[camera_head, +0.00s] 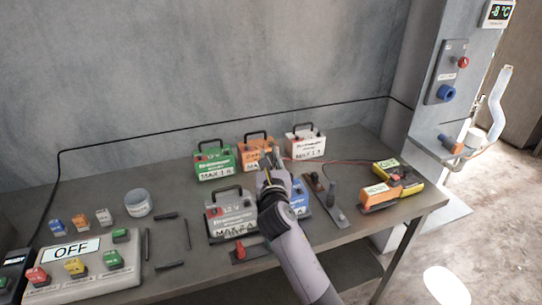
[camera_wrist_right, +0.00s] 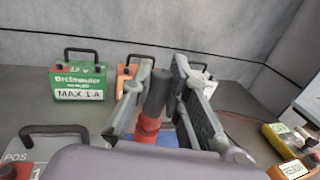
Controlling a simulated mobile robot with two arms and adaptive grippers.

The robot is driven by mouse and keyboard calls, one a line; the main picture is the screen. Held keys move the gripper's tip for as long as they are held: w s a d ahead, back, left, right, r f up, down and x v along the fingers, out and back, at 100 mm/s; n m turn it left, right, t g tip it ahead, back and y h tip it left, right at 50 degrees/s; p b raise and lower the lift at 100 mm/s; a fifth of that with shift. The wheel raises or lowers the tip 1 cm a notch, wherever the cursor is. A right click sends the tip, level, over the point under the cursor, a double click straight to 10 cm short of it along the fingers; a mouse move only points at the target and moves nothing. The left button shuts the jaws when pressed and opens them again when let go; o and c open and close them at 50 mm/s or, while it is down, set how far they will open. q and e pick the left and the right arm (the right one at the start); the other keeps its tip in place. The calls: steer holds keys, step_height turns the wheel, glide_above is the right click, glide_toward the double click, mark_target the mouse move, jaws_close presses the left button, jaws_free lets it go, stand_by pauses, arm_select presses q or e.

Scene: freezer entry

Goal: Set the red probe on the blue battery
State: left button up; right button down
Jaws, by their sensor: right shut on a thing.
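My right gripper (camera_head: 270,160) is above the table, among the batteries. In the wrist view its fingers (camera_wrist_right: 163,90) are closed around the red probe (camera_wrist_right: 148,128), which has a dark grey upper part. The probe is hard to make out in the head view. The blue battery (camera_head: 302,197) is mostly hidden behind my right gripper and arm. A strip of blue (camera_wrist_right: 168,139) shows behind the probe in the wrist view. I cannot tell whether the probe touches the battery. My left gripper is not in view.
Green (camera_head: 213,161), orange (camera_head: 250,156) and white (camera_head: 304,143) batteries stand behind; a grey battery (camera_head: 231,217) stands left of my arm. Yellow and orange meters (camera_head: 393,176) lie right. A button panel (camera_head: 80,265) is at front left.

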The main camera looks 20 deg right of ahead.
steer(key=shift+r+p, duration=0.15)
steer(key=shift+p, duration=0.15)
step_height(320, 180, down, 3)
steer(key=shift+f+b, duration=0.2)
steer(key=shift+b, duration=0.95)
steer(key=shift+f, duration=0.5)
steer(key=shift+p, duration=0.55)
steer(key=shift+f+b, duration=0.9)
steer(key=shift+f, duration=0.45)
stand_by(0.5)
steer(key=c, duration=1.5)
jaws_free()
steer(key=shift+o, duration=0.2)
steer(key=shift+s, duration=0.1)
steer(key=v, duration=1.2)
